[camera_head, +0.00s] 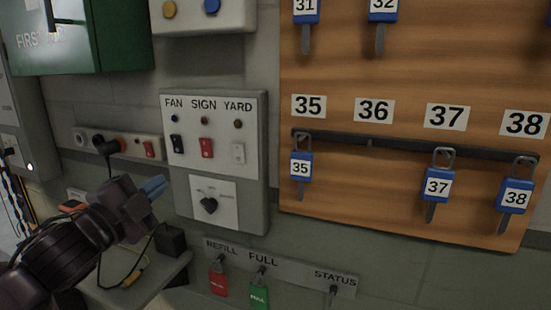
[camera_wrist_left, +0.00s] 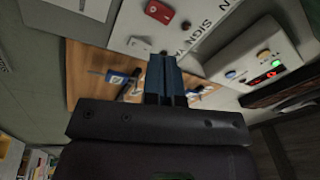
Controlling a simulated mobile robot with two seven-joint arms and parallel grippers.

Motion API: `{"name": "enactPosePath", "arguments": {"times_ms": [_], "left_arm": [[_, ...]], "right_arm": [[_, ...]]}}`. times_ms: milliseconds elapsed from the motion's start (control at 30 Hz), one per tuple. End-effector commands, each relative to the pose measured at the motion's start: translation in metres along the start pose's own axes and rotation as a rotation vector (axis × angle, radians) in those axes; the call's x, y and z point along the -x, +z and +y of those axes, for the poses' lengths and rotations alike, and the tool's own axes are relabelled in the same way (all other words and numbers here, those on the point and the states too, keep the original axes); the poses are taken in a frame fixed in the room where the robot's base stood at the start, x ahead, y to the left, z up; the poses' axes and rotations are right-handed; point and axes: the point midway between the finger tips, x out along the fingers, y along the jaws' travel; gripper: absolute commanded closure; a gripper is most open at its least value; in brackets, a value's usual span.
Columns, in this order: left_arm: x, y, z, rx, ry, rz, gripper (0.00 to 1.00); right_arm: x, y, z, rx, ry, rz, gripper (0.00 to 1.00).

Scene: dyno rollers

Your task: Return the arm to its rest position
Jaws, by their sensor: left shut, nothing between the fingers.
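My left arm comes in from the lower left in the head view. Its left gripper (camera_head: 154,186) has blue fingers that are shut with nothing between them. It is in front of the wall, left of the FAN, SIGN, YARD switch panel (camera_head: 183,182) and apart from it. In the left wrist view the shut blue fingers (camera_wrist_left: 166,75) point toward the wooden key board (camera_wrist_left: 90,62) and the panel. My right gripper is not in view.
The wooden key board (camera_head: 410,75) at the right holds blue numbered tags. Below the panel, a rail (camera_head: 300,275) carries red and green tags. A green first aid box (camera_head: 105,40) is at the upper left. A small shelf (camera_head: 130,290) with a cable lies below my gripper.

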Motion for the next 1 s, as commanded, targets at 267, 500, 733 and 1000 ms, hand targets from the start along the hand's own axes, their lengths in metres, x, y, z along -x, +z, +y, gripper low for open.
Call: {"name": "enactPosePath", "arguments": {"times_ms": [267, 500, 733, 1000], "left_arm": [[0.007, 0.055, 0.073, 0.349, 0.017, -0.085, 1.0], [0.051, 0.109, 0.177, 0.672, 0.037, -0.255, 1.0], [0.133, 0.141, 0.288, 0.916, 0.052, -0.486, 1.0], [0.242, 0.138, 0.384, 1.09, 0.076, -0.76, 1.0]], "right_arm": [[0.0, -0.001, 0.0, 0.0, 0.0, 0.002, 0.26], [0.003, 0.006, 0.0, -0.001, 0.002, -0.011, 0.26], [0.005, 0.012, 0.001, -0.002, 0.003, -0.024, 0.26], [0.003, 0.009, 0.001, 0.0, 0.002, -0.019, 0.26]]}}
